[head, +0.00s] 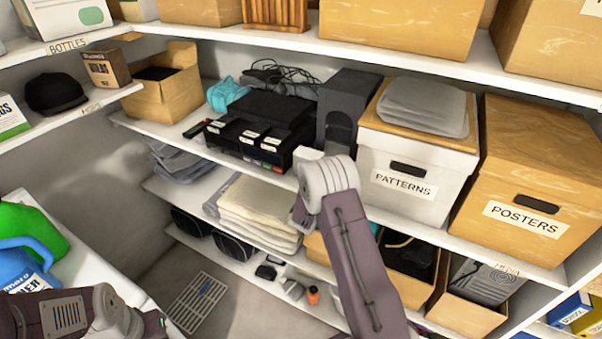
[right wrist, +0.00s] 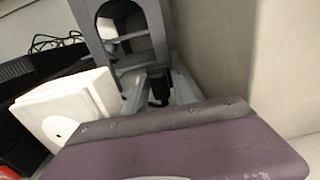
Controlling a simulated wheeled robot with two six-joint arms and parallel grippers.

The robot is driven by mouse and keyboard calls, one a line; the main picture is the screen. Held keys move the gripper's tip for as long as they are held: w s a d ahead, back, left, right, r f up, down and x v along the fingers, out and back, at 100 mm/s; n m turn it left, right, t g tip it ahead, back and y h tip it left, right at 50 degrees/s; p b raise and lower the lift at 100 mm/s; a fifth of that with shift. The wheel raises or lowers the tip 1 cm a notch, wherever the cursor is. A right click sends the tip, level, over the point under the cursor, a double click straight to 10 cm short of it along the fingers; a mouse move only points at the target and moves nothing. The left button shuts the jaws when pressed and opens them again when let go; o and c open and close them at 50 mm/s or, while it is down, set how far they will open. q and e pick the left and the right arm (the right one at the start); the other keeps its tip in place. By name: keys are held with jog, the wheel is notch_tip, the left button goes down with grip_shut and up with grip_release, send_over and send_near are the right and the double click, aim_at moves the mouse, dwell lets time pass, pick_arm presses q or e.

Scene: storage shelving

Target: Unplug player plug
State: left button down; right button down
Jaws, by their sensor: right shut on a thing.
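Several black players with white labels (head: 245,136) sit on the upper shelf in the head view, with a flat black box (head: 272,108) on top. Dark cables (head: 285,76) lie behind them. My right arm reaches to the shelf edge just right of the players, and its wrist hides the gripper in the head view. In the right wrist view my right gripper (right wrist: 157,88) is shut on a small dark piece, seemingly the plug, beside a grey upright stand (right wrist: 108,42). Its contact and any socket cannot be made out. My left gripper is out of view; only its arm shows at lower left.
A white PATTERNS box (head: 420,172) and a POSTERS box (head: 530,165) stand to the right. A dark upright unit (head: 346,108) stands beside the PATTERNS box. Folded cloths (head: 262,205) lie on the shelf below.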

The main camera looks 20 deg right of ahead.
jog(key=shift+f, duration=0.15)
jog(key=c, duration=0.9)
grip_release()
jog(key=shift+c, duration=0.2)
jog(key=shift+a, duration=0.1)
jog(key=b+v, duration=0.3)
jog(key=v, duration=0.6)
